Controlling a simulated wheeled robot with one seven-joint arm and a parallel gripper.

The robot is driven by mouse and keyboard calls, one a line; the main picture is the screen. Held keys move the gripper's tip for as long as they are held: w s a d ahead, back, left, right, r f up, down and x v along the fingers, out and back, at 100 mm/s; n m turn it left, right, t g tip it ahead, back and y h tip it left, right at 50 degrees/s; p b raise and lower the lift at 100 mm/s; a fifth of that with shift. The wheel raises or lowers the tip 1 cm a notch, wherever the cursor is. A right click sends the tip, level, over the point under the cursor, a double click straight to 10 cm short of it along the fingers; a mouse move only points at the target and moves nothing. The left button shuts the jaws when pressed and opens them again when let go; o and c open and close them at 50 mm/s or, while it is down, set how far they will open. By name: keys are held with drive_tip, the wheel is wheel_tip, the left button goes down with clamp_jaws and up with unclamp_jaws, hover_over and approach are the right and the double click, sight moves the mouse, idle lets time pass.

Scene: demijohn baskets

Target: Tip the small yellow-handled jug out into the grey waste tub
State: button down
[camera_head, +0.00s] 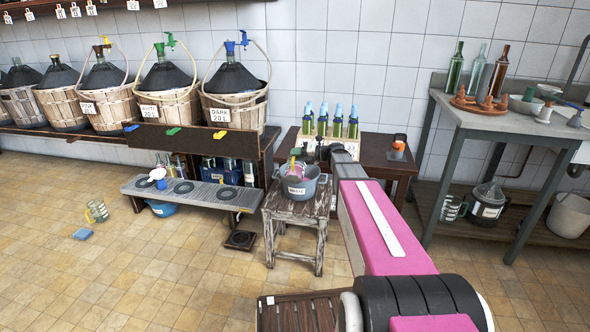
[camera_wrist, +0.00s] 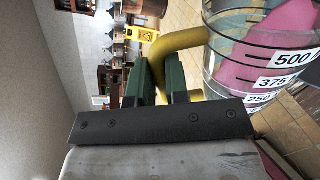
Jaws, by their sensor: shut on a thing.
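The small clear jug (camera_wrist: 262,50) has black measure marks and a yellow handle (camera_wrist: 178,42). My gripper (camera_wrist: 165,84) is shut on that handle with its green fingers. Against the room in the wrist view, the jug looks tipped far over. The head view shows the jug (camera_head: 297,170) small, just over the grey waste tub (camera_head: 297,190), which stands on a worn wooden stool. Pink shows through the jug; I cannot tell whether it is liquid or my arm. The tub's inside is mostly hidden.
A low brown table (camera_head: 375,150) with several green bottles stands behind the tub. A grey drip bench (camera_head: 185,195) is at its left. Another jug (camera_head: 97,211) and a blue sponge (camera_head: 82,233) are on the floor at left. A workbench (camera_head: 480,115) stands at right.

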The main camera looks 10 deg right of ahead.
drive_tip(key=shift+w+d+m, duration=0.2)
drive_tip(key=shift+w+m, duration=0.2)
drive_tip(key=shift+w, duration=0.15)
drive_tip(key=shift+w, duration=0.1)
drive_tip(key=shift+w+d+m+g, duration=0.2)
drive_tip(key=shift+w+m+g, duration=0.1)
drive_tip(key=shift+w+m, duration=0.2)
idle(0.5)
drive_tip(key=shift+w+d+r+m, duration=0.2)
drive_tip(key=shift+w+r+m, duration=0.3)
drive_tip(key=shift+w, duration=0.2)
drive_tip(key=shift+s+a+f+n, duration=0.25)
drive_tip(key=shift+s+f+n, duration=0.3)
drive_tip(key=shift+s, duration=0.3)
idle(1.1)
